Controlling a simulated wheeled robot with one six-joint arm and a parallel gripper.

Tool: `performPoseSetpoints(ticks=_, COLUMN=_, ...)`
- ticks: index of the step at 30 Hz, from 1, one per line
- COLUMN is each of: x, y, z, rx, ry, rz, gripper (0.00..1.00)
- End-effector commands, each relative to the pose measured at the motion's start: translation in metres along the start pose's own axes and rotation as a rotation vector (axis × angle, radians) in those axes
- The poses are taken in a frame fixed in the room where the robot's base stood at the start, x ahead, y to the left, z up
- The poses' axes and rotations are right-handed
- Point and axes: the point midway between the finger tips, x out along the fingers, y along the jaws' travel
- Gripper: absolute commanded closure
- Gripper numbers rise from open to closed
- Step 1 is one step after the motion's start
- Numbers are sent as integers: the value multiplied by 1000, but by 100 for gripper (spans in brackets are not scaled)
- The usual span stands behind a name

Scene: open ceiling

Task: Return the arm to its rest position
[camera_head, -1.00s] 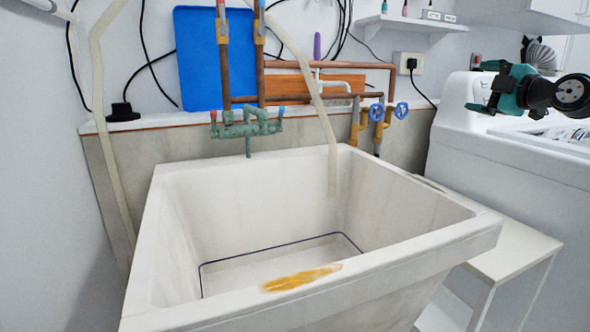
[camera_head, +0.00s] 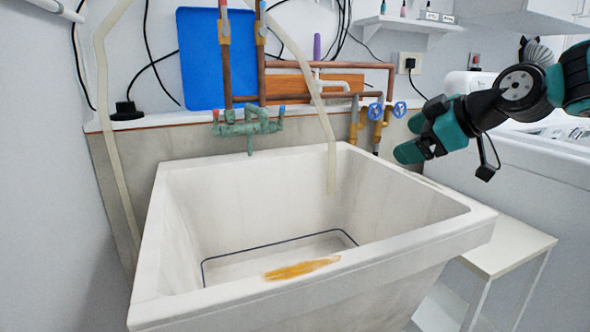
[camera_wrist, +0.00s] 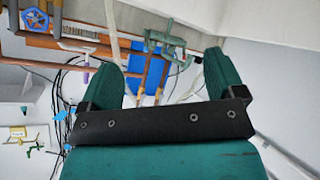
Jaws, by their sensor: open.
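My gripper (camera_head: 408,150) shows at the right in the head view, above the right rear corner of the sink. My arm comes in from the right edge. In the wrist view, the two green fingers of my gripper (camera_wrist: 170,80) stand wide apart with nothing between them. The white sink (camera_head: 315,292) fills the middle of the head view and looks empty, with an orange-brown stain on its front rim.
Copper pipes and a green tap (camera_head: 248,125) stand behind the sink. Blue valve wheels (camera_head: 376,112) are just left of my gripper. A white washing machine (camera_head: 545,165) is at the right, and a small white table (camera_head: 500,245) stands beside the sink. Pale hoses hang near the sink.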

Motion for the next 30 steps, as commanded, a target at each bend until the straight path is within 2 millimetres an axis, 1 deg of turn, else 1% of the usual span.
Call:
performPoseSetpoints(ticks=1, x=-2, y=-43, z=-5, rx=73, ry=-45, rz=-79, gripper=12)
performPoseSetpoints(ticks=2, x=-4, y=-67, z=-4, rx=126, ry=-82, rz=-123, gripper=12)
performPoseSetpoints(ticks=3, x=-8, y=-99, z=-2, rx=194, ry=-135, rz=-178, gripper=12)
performPoseSetpoints(ticks=5, x=-18, y=-142, z=4, rx=288, ry=-219, rz=-245, gripper=12)
performPoseSetpoints(ticks=6, x=-25, y=-168, z=10, rx=343, ry=-275, rz=-282, gripper=12)
performPoseSetpoints(ticks=9, x=-44, y=-220, z=25, rx=455, ry=-405, rz=-344, gripper=12)
performPoseSetpoints(ticks=12, x=-64, y=-262, z=41, rx=541, ry=-525, rz=-383, gripper=12)
performPoseSetpoints(ticks=15, x=-85, y=-298, z=58, rx=611, ry=-640, rz=-405, gripper=12)
performPoseSetpoints(ticks=18, x=-106, y=-328, z=76, rx=670, ry=-751, rz=-412, gripper=12)
performPoseSetpoints(ticks=19, x=-94, y=-330, z=86, rx=671, ry=-741, rz=-408, gripper=12)
performPoseSetpoints(ticks=21, x=-86, y=-334, z=96, rx=671, ry=-738, rz=-408, gripper=12)
performPoseSetpoints(ticks=30, x=-63, y=-350, z=128, rx=669, ry=-733, rz=-408, gripper=12)
